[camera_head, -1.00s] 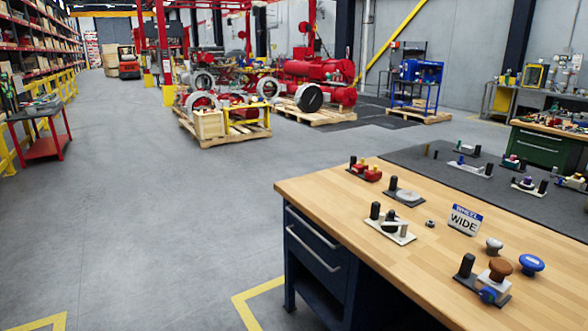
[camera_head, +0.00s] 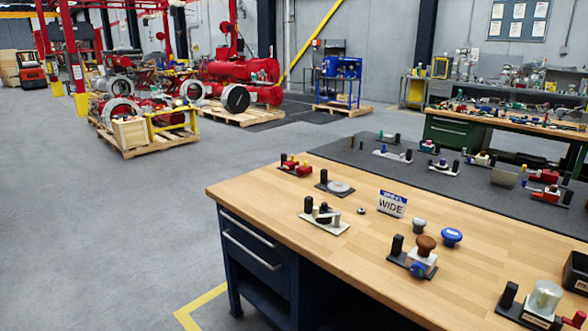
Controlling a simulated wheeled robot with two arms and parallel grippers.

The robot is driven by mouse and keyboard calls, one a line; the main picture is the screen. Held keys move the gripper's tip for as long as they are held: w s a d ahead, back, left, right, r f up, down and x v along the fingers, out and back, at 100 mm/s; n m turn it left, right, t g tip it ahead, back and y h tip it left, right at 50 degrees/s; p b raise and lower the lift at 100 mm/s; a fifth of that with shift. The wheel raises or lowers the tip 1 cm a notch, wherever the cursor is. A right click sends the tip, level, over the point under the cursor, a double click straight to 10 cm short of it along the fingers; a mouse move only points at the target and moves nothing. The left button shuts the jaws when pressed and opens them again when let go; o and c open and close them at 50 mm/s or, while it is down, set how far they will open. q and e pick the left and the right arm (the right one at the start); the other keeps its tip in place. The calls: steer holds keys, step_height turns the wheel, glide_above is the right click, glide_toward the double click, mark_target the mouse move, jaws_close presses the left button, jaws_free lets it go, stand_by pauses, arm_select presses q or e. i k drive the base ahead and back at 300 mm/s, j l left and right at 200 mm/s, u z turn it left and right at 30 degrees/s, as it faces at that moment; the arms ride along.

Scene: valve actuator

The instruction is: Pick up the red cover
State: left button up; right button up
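Neither of my grippers shows in the head view. Several small red parts are in view, and I cannot tell which one is the red cover. At the right edge of the picture a red part (camera_head: 573,322) is cut off, next to a clear, pale cylinder (camera_head: 545,297) on a dark plate. Two more red parts, one of them a red block (camera_head: 545,176), sit on the dark mat (camera_head: 480,200) at the right.
Open grey floor (camera_head: 110,230) is at the left.

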mark_target(289, 167)
steer(key=i+j+u, duration=0.65)
steer(key=i, duration=0.25)
steer(key=i+j+u, duration=0.15)
steer(key=i+u, duration=0.15)
steer(key=i, duration=0.2)
steer(key=i+u, duration=0.3)
steer(key=i, duration=0.2)
steer(key=i+j+z, duration=0.15)
steer(key=i+z, duration=0.25)
steer(key=i, duration=0.15)
steer(key=i+j+z, duration=0.35)
steer(key=i, duration=0.15)
